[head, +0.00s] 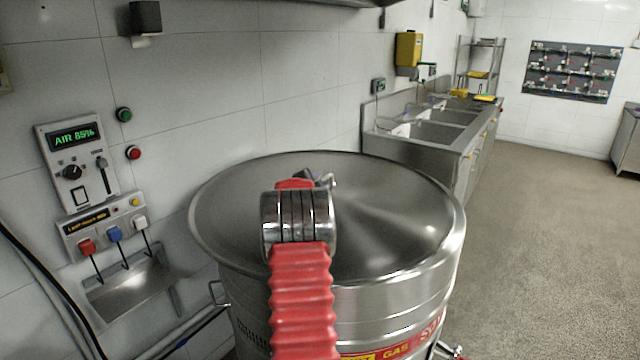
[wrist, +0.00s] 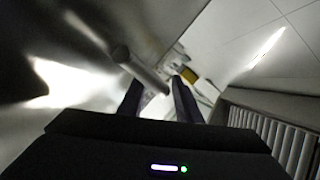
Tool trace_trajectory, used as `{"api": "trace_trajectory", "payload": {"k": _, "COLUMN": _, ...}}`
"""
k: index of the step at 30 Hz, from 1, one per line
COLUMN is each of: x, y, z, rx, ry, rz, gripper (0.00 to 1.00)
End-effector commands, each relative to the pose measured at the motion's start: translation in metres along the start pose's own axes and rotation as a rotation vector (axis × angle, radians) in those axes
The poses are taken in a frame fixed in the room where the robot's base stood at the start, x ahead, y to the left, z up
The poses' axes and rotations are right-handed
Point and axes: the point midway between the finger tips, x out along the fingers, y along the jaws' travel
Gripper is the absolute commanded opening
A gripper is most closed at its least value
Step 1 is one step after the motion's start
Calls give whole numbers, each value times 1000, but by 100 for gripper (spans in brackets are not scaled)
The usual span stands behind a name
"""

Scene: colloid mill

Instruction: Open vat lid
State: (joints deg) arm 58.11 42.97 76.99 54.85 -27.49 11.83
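The steel vat (head: 380,310) stands in front of me, with its round lid (head: 400,205) lying flat and closed on top. My red ribbed arm reaches over the lid's near side. My gripper (head: 314,176) is low over the lid's middle, mostly hidden behind my wrist. In the wrist view my gripper (wrist: 157,82) has its two dark fingers apart. A round metal bar (wrist: 140,70), likely the lid handle, lies at the fingertips, its end between them. I cannot tell whether they touch it. The lid (wrist: 60,80) fills the left of the wrist view.
A wall panel reading "AIR 85%" (head: 75,140), a lever panel (head: 105,225) and a small steel basin (head: 135,290) are at left. A steel sink counter (head: 420,150) stands behind the vat at right. The floor (head: 560,230) on the right is clear.

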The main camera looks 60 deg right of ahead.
Motion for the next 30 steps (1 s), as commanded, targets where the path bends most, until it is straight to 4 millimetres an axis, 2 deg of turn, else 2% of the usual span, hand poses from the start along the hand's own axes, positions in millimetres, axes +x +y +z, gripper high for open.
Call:
{"api": "trace_trajectory", "payload": {"k": 8, "x": 0, "y": 0, "z": 0, "rx": 0, "ry": 0, "rz": 0, "gripper": 30}}
{"api": "trace_trajectory", "payload": {"k": 21, "x": 0, "y": 0, "z": 0, "rx": 0, "ry": 0, "rz": 0, "gripper": 0}}
{"api": "trace_trajectory", "payload": {"k": 30, "x": 0, "y": 1, "z": 0, "rx": 0, "ry": 0, "rz": 1, "gripper": 0}}
